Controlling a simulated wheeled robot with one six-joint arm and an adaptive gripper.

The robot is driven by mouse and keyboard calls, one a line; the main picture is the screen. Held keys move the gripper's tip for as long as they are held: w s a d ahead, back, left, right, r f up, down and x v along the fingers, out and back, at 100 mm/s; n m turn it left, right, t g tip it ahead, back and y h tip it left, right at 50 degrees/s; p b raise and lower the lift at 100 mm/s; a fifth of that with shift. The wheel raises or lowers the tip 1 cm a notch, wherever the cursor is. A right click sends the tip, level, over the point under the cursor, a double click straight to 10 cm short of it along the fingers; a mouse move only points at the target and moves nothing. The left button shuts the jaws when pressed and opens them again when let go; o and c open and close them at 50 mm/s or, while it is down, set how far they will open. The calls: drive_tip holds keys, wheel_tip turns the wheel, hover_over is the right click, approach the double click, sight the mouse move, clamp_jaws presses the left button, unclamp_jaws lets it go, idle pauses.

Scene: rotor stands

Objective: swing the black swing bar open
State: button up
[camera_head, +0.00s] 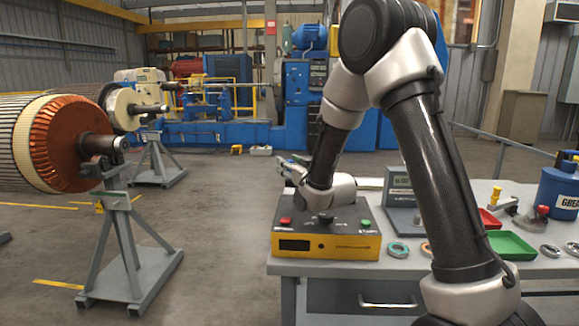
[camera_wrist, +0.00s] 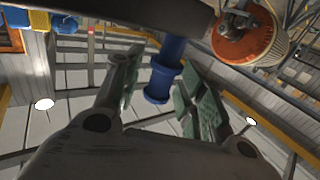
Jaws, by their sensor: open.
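A dark bar (camera_wrist: 90,18) crosses the top of the wrist view and may be the black swing bar; its ends are out of frame. A blue flanged post or handle (camera_wrist: 162,82) shows below it, between the fingers in the picture. Whether the two are joined, I cannot tell. My gripper (camera_wrist: 160,88) is open, with green-padded fingers on either side of the blue piece. Contact is not visible. In the head view my gripper (camera_head: 287,167) is small, beyond the bench's back edge and partly hidden by my wrist. I cannot make out the swing bar there.
A copper-ended rotor (camera_head: 70,145) rests on a grey stand (camera_head: 122,240) at left. The bench (camera_head: 320,268) carries a yellow-black control box (camera_head: 325,247), a green tray (camera_head: 510,244) and a blue grease can (camera_head: 560,190). Floor between stand and bench is clear.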

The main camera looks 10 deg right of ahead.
clamp_jaws()
drive_tip(key=shift+w, duration=0.1)
drive_tip(key=shift+w+d+m+h, duration=0.15)
drive_tip(key=shift+w+m+h, duration=0.15)
drive_tip(key=shift+w+h, duration=0.15)
drive_tip(key=w+d+m+g+h, duration=0.4)
drive_tip(key=w+d+m+h, duration=0.7)
drive_tip(key=d+h, duration=0.5)
drive_tip(key=shift+w+d+h, duration=0.35)
drive_tip(key=shift+w+d, duration=0.3)
drive_tip(key=shift+w, duration=0.25)
